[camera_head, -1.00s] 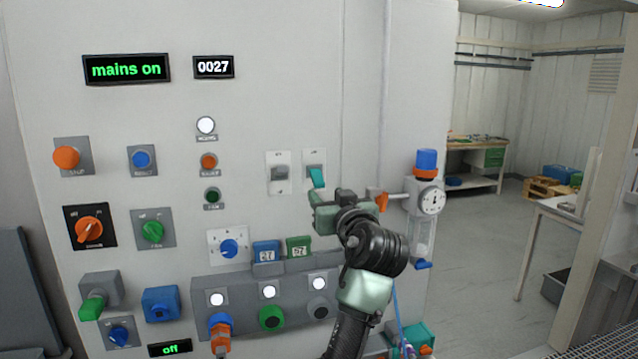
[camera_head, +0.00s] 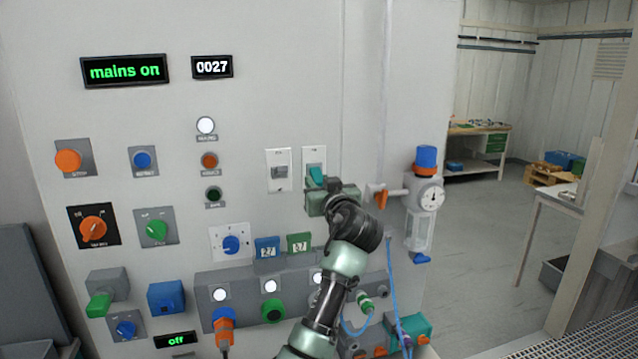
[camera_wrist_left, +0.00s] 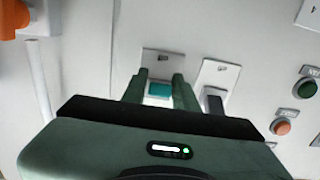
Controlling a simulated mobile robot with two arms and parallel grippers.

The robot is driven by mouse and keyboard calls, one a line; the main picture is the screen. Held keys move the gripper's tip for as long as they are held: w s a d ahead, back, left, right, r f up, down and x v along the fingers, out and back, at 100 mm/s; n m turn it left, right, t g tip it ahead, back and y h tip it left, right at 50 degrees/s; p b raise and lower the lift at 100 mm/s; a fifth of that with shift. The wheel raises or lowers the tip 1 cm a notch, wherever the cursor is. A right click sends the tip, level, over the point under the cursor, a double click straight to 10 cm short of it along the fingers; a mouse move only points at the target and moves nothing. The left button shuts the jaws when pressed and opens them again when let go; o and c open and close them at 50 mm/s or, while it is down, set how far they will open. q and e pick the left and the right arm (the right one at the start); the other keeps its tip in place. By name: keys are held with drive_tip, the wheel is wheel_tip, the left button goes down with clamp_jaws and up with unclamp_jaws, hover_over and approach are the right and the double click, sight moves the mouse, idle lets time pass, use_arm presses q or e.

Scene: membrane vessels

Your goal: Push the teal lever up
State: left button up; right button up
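The teal lever (camera_head: 317,176) sits on a white switch plate (camera_head: 314,156) on the grey panel, in the right one of two similar plates. In the head view it slants out and down, and its lower end is close to my left gripper (camera_head: 325,187). In the left wrist view the teal lever (camera_wrist_left: 160,90) shows between the two dark green fingers of my left gripper (camera_wrist_left: 160,76). The fingers are apart; whether they touch the lever I cannot tell. My right gripper is not in view.
A grey lever (camera_head: 279,171) is on the plate just left. An orange valve handle (camera_head: 377,195) and a gauge unit (camera_head: 430,196) are to the right. Blue and green tags (camera_head: 268,248) and a button box (camera_head: 245,290) lie below. The panel above the levers is clear.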

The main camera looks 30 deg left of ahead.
sight(317, 173)
use_arm(q)
clamp_jaws()
drive_tip(key=shift+r, duration=0.1)
drive_tip(key=shift+r+h, duration=0.15)
drive_tip(key=shift+h, duration=0.15)
drive_tip(key=shift+s+d+r+g+h+p, duration=0.1)
drive_tip(key=shift+d+r+g+h+p, duration=0.1)
drive_tip(key=shift+r+g+h+p, duration=0.4)
drive_tip(key=g+h, duration=0.1)
drive_tip(key=r+g+h, duration=0.1)
drive_tip(key=h, duration=0.1)
drive_tip(key=shift+s+g, duration=0.1)
drive_tip(key=shift+g, duration=0.2)
drive_tip(key=shift+a+r+g+h, duration=0.1)
drive_tip(key=shift+r+g+h, duration=0.2)
drive_tip(key=shift+g+h, duration=0.35)
drive_tip(key=shift+r+g+h, duration=0.3)
drive_tip(key=shift+g+h, duration=0.25)
drive_tip(key=shift+h, duration=0.2)
drive_tip(key=shift+r, duration=0.1)
